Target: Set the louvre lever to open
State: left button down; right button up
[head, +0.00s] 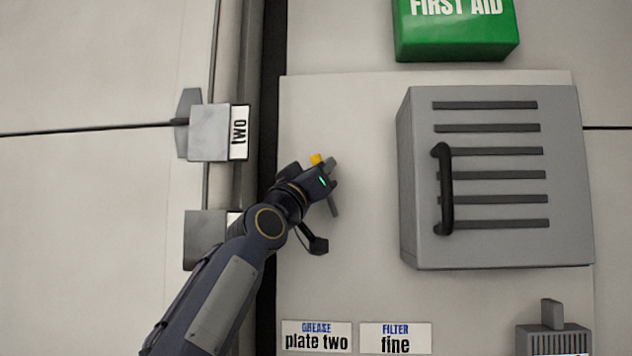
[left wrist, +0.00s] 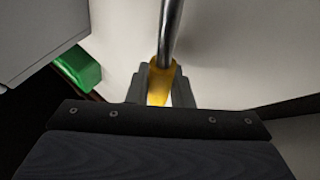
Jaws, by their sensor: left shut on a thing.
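The lever shows as a yellow grip (left wrist: 161,80) on a metal rod (left wrist: 171,30) in the left wrist view. My left gripper (left wrist: 160,94) is shut on the yellow grip, with one finger on each side. In the head view a bit of the yellow grip (head: 316,159) shows at my left gripper (head: 325,172), in front of the pale panel. My gripper and wrist hide most of the lever there, so its exact setting cannot be told. No open or shut marking for it is readable. My right gripper is not in view.
A grey slotted box (head: 490,252) with a black handle (head: 446,190) juts out to the right. A green first aid box (head: 455,35) is above. A grey block labelled two (head: 209,132) is at left. Labels (head: 317,337) and a grey switch (head: 552,338) are below.

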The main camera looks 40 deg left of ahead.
pick_arm(q)
jog(key=m+h, duration=0.1)
jog(key=d+m, duration=0.1)
jog(key=w+m+h+p, duration=0.1)
jog(key=shift+d+r+g+h, duration=0.2)
jog(key=shift+r+g+h, duration=0.1)
jog(key=shift+r+g, duration=0.1)
jog(key=shift+w+d+f+m+g+h+p, duration=0.1)
jog(key=shift+w+d+m+g+h+p, duration=0.2)
jog(key=shift+m, duration=0.35)
jog(key=shift+s+d+m+g+h+p, duration=0.1)
jog(key=shift+d+m+h+p, duration=0.25)
jog(key=shift+m, duration=0.3)
jog(key=shift+a, duration=0.1)
jog(key=c, duration=1.6)
grip_release()
jog(key=shift+w, duration=0.15)
jog(key=shift+o, duration=0.2)
jog(key=shift+s+f+b, duration=0.35)
jog(key=shift+s, duration=0.05)
jog(key=b+v, duration=0.4)
jog(key=v, duration=0.3)
jog(key=shift+r, duration=0.2)
